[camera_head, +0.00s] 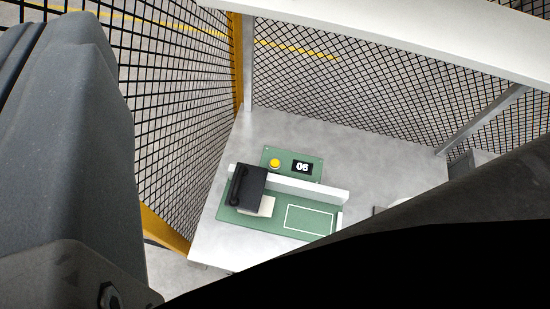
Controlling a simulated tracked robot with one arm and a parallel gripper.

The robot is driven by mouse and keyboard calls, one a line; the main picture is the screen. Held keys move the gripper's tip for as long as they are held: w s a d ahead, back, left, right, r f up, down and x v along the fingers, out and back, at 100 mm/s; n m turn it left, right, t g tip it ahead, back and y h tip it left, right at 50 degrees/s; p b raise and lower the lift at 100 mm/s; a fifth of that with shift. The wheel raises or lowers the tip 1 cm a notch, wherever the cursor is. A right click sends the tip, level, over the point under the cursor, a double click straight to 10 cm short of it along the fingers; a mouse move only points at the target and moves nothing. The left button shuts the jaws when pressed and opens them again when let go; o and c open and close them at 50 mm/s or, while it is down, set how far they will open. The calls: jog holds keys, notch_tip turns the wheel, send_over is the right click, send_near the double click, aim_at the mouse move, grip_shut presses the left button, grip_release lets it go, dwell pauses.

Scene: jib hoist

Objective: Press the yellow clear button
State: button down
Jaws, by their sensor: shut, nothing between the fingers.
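The yellow button (275,163) is a small round cap on a green panel (270,153). It sits left of a black display (302,167) that reads "06". The button is in plain sight with nothing covering it. I cannot make out my gripper or its fingertips in this view. Large dark grey parts, which look like my own arm, fill the left side and the lower right. They hide what lies behind them.
In front of the panel, a white ledge (318,188) borders a green board (265,222) with a white outlined rectangle. A black block (247,186) and a pale block (266,207) stand on its left. Black mesh fencing (190,75) and a white beam (420,38) surround the grey table (380,155).

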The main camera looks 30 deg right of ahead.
jog(key=n+g+y+b, duration=0.1)
jog(key=n+g+b, duration=0.5)
jog(key=n, duration=0.4)
send_over(275, 163)
jog(key=s, duration=0.1)
notch_tip(275, 163, down, 45)
jog(key=shift+s+d+n, duration=0.1)
jog(key=shift+d+n, duration=0.05)
jog(key=shift+n, duration=0.15)
jog(key=shift+f, duration=0.15)
jog(key=shift+f+b, duration=1.45)
jog(key=shift+f, duration=2.8)
jog(key=shift+f, duration=0.15)
jog(key=shift+f, duration=0.2)
